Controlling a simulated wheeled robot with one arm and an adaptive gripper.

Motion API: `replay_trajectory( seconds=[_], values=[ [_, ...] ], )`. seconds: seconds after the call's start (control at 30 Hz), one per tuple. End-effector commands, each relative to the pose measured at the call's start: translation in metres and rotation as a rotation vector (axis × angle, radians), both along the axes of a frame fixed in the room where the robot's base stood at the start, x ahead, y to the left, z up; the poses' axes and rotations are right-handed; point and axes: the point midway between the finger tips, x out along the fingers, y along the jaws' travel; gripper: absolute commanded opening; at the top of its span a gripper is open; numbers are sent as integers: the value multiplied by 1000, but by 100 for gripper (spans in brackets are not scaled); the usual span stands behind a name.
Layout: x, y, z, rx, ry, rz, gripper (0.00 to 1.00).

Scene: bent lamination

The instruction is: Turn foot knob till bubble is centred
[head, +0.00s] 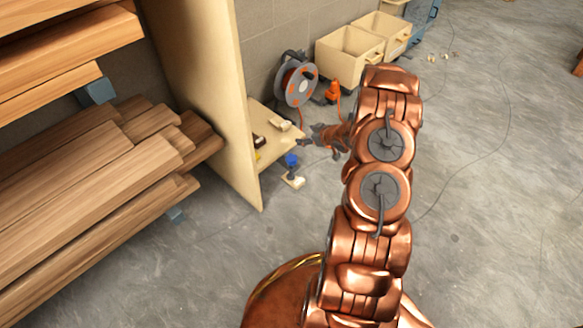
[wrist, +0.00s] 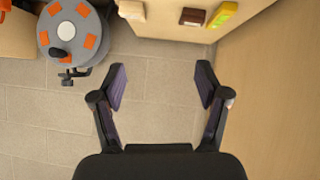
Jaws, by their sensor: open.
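A blue knob (head: 291,160) shows in the head view just below the front corner of a low cream bench (head: 277,147), above a small pale block (head: 293,181) by the floor. The knob does not show in the wrist view. A small yellow piece with a green window (wrist: 223,14), seemingly the level, lies on the cream surface in the wrist view; I cannot make out its bubble. My gripper (head: 304,142) is near the bench corner, a little above and right of the knob. In the wrist view my gripper (wrist: 161,82) has its fingers wide apart with nothing between them.
A brown block (wrist: 192,17) and a cream block (wrist: 131,9) sit near the yellow piece. A tall cream panel (head: 205,90) stands left of the bench. Stacked timber (head: 90,190) fills the left. A cable reel (head: 296,79) and drawer boxes (head: 348,53) stand behind. Floor right is mostly clear.

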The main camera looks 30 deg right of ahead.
Motion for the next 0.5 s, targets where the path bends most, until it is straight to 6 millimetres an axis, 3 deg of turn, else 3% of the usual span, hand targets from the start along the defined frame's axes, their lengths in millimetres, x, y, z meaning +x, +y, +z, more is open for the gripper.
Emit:
replay_trajectory(
  seconds=[0.03,0.2,0.33,0.5],
  values=[
    [-6,1,-33,29,-22,11,75],
    [-18,11,-83,114,-106,56,75],
    [-26,18,-104,162,-154,79,75],
    [-31,24,-115,194,-183,93,75]
  ],
)
